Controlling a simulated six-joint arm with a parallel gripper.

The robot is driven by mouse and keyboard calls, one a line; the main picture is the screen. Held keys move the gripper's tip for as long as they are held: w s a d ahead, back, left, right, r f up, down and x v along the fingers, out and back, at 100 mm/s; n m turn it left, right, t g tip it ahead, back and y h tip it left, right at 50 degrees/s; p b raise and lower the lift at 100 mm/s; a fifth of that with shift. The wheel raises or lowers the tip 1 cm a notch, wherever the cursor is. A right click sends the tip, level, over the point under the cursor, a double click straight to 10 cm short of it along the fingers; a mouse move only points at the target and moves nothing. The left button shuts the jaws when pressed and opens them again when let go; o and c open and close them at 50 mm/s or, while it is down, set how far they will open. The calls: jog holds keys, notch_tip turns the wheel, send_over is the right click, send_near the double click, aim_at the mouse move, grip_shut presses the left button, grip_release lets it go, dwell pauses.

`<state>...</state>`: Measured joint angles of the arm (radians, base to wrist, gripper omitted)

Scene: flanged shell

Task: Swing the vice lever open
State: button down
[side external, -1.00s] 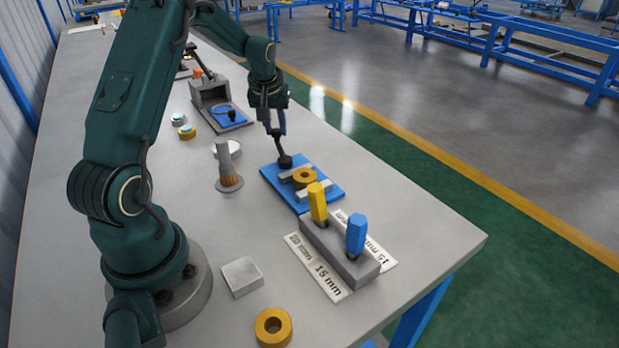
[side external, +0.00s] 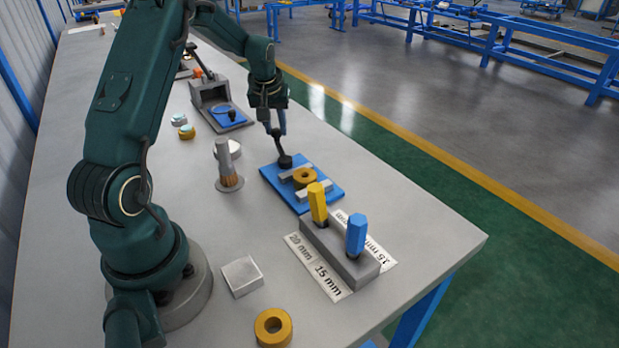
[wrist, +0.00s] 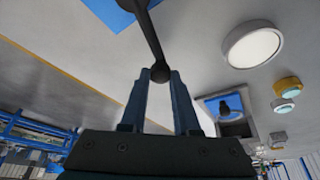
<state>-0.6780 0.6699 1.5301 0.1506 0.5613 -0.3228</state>
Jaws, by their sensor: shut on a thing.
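The vice (side external: 303,182) sits on a blue plate, with grey jaws and a brass-coloured ring (side external: 305,177) between them. Its black lever (side external: 280,146) rises from a dark round pivot (side external: 285,161) at the plate's far left corner. My gripper (side external: 277,131) is above that corner, shut on the lever's knobbed end. In the wrist view the ball knob (wrist: 160,73) sits between the fingertips of my gripper (wrist: 160,80), and the lever (wrist: 148,38) runs away from it to the pivot at the top edge.
A grey block (side external: 340,255) with yellow and blue hex-handled tools stands near the vice. A grey fixture (side external: 215,100) stands farther back. Bare bench lies between.

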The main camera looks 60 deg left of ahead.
jog(key=shift+w+d, duration=0.1)
dwell(0.6)
jog(key=w+m, duration=0.1)
jog(key=m, duration=0.1)
jog(key=w+d+m+t+h, duration=0.1)
jog(key=m, duration=0.1)
jog(key=shift+w, duration=0.2)
jog(key=w+d+m, duration=0.1)
jog(key=d+m+h, duration=0.1)
jog(key=m, duration=0.1)
jog(key=shift+w+m+t+h, duration=0.3)
jog(key=shift+w, duration=0.1)
jog(key=m, duration=0.1)
jog(key=w+d+m+h, duration=0.1)
jog(key=m, duration=0.1)
jog(key=d+m, duration=0.1)
jog(key=shift+w+d+h, duration=0.15)
jog(key=shift+d+h, duration=0.1)
jog(key=shift+h, duration=0.15)
jog(key=shift+w+d+m+h, duration=0.1)
jog(key=shift+d+m+h, duration=0.15)
jog(key=shift+d+m, duration=0.4)
jog(key=shift+d+m+h, duration=0.25)
jog(key=shift+d+m, duration=0.05)
jog(key=shift+m, duration=0.65)
jog(key=c, duration=0.6)
grip_release()
jog(key=shift+c, duration=0.2)
